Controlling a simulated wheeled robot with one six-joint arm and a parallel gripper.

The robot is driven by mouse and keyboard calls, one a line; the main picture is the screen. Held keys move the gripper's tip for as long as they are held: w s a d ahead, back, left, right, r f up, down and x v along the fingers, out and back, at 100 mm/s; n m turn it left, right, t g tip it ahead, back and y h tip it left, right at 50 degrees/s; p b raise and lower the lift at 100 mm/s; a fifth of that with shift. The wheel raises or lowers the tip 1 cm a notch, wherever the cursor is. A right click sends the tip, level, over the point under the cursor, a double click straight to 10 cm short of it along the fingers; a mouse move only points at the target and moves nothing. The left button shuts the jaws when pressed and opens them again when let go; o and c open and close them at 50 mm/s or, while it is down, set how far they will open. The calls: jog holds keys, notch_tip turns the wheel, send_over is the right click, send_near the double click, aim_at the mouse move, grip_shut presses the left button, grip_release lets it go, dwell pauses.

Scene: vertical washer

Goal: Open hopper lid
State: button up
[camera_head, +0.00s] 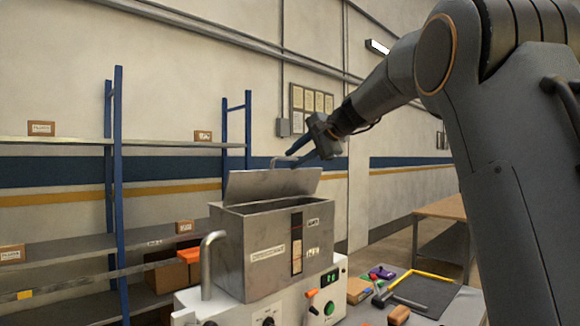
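The grey metal hopper (268,252) is a box on top of the white machine. Its lid (268,185) is raised along the back of the box and leans up at a slant, so a gap shows over the box's top opening. A small curved handle (281,160) stands at the lid's upper edge. My gripper (292,158) is at that handle, pointing left, with its dark fingers visibly apart. The fingertips overlap the handle's right part in this view; I cannot tell whether they touch it. The hopper's inside is mostly hidden.
The white machine (328,290) has knobs, a green button and an orange-tipped lever. A bent metal pipe (207,262) stands left of the hopper. Blue-posted shelves (118,190) with small boxes are behind left. A grey table (365,313) at right holds tools and a yellow frame.

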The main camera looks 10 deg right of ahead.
jog(key=shift+b+v, duration=0.6)
jog(key=shift+v, duration=1.55)
